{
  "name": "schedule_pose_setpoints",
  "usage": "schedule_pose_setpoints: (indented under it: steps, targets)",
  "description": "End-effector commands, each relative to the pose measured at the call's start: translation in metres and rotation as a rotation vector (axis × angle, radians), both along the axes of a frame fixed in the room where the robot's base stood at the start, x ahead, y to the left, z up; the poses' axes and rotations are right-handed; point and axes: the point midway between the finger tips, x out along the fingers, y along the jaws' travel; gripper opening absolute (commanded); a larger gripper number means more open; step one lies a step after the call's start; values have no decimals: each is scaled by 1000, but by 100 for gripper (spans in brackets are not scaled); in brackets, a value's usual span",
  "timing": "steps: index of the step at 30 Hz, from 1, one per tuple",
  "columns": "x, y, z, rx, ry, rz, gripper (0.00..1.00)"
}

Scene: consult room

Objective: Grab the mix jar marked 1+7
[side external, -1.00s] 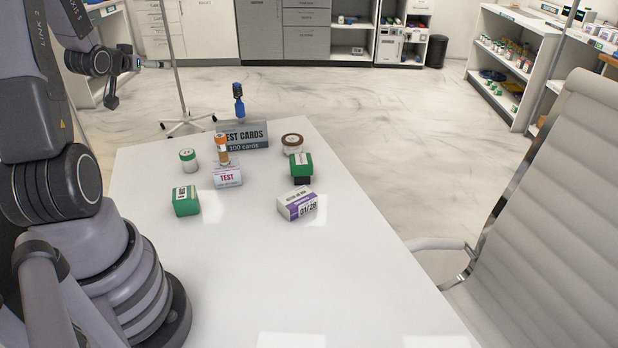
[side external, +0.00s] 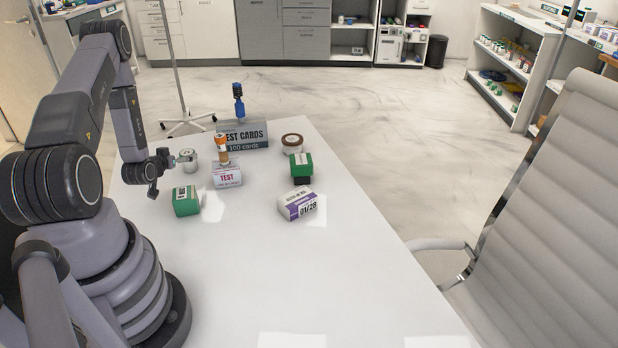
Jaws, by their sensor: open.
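Two jars stand on the white table, and I cannot read a 1+7 mark on either. The other is a white jar with a brown lid (side external: 292,143) at the back right. My gripper (side external: 172,174) is open and empty, just left of the left jar. The other finger points down nearer the camera.
Close to the left jar are a green box (side external: 186,201), an orange-capped bottle (side external: 222,149) and a TEST box (side external: 227,175). A TEST CARDS box (side external: 243,135) stands behind. Another green box (side external: 301,166) and a purple-white box (side external: 297,204) lie right. The table's front is clear.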

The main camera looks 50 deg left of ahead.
Motion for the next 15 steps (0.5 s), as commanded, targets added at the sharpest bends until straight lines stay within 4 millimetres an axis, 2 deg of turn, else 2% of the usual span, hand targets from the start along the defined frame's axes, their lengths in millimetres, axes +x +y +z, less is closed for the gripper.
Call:
schedule_pose_setpoints:
  steps: [3, 7, 15]
  targets:
    - [16, 12, -8, 1, -1, -2, 80]
    - [27, 23, -14, 1, 0, -1, 80]
    - [31, 26, -17, -2, 0, 1, 80]
